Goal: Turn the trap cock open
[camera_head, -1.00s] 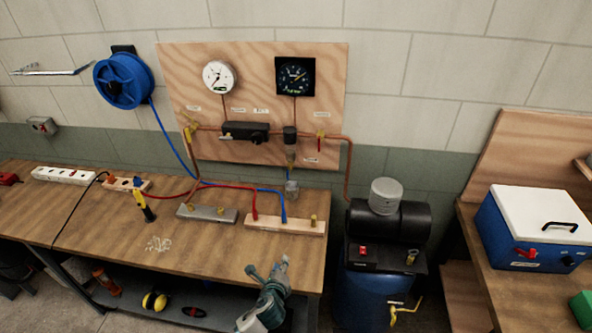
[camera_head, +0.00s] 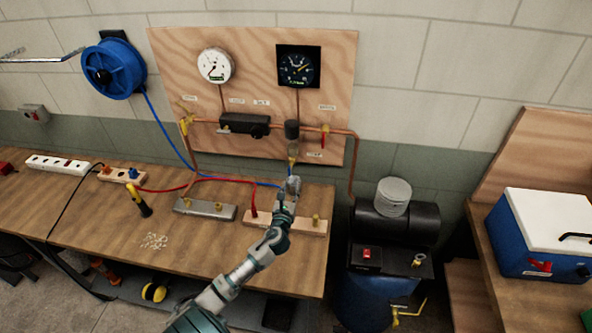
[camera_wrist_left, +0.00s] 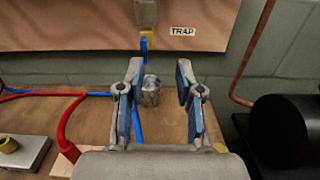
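The trap cock is the small brass piece (camera_head: 293,160) under the trap bowl (camera_head: 293,146) on the plywood board. In the left wrist view the brass body (camera_wrist_left: 147,31) has a blue lever (camera_wrist_left: 144,45) hanging below it, beside the TRAP label (camera_wrist_left: 183,31). My left gripper (camera_head: 292,184) is just below the cock in the head view. In the left wrist view it (camera_wrist_left: 158,75) is open and empty, its fingers apart and the cock beyond them. A clear jar (camera_wrist_left: 151,91) stands on the bench beyond the fingers. My right gripper is not in view.
A wooden manifold block (camera_head: 300,226) and red hose (camera_head: 215,180) lie near my left arm. A copper pipe (camera_head: 351,165) runs down right of the board to a black compressor (camera_head: 400,222). Two gauges (camera_head: 215,66) are above. The front bench has clear room.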

